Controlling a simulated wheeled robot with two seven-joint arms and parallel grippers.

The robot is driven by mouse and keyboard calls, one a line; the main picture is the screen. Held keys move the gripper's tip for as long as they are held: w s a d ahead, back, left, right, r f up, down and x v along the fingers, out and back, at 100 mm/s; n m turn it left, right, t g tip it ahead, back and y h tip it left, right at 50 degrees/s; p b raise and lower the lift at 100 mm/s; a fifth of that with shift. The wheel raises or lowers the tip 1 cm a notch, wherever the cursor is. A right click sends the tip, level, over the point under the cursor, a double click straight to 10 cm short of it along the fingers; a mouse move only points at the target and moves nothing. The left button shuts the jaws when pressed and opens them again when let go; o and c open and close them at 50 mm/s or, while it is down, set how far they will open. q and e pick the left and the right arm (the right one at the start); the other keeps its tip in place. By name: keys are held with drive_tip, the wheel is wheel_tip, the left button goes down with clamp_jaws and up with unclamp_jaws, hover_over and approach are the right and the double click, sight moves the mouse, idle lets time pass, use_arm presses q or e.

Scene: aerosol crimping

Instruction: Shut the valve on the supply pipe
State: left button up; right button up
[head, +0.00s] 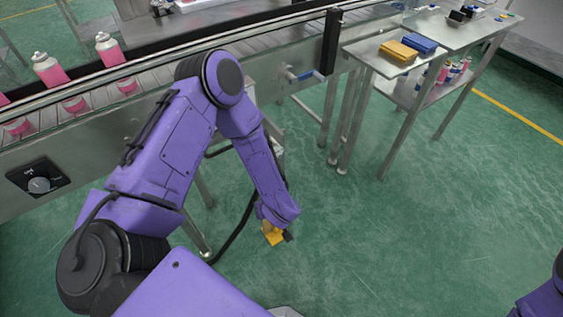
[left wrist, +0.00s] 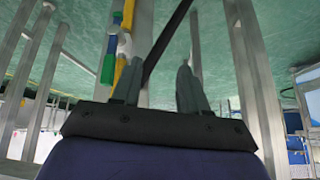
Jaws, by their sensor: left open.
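In the left wrist view, a yellow pipe (left wrist: 128,80) runs beside and partly behind the left finger. The fingers are mostly hidden there. My right gripper is out of view.
A conveyor (head: 150,82) with pink cans (head: 48,70) runs along the upper left. A blue-handled fitting (head: 304,76) juts from its side. A steel table (head: 365,55) with yellow (head: 398,50) and blue (head: 420,43) items stands upper right. The green floor (head: 420,240) is clear.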

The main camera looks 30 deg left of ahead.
use_arm(q)
drive_tip(key=w+r+n+g+h, duration=0.25)
drive_tip(key=w+r, duration=0.35)
drive_tip(key=w, duration=0.4)
drive_tip(key=shift+n+t+y, duration=0.35)
drive_tip(key=x, duration=0.6)
drive_tip(key=b+x, duration=0.1)
drive_tip(key=x, duration=0.2)
drive_tip(key=shift+w+f, duration=0.3)
drive_tip(key=shift+w, duration=0.05)
clamp_jaws()
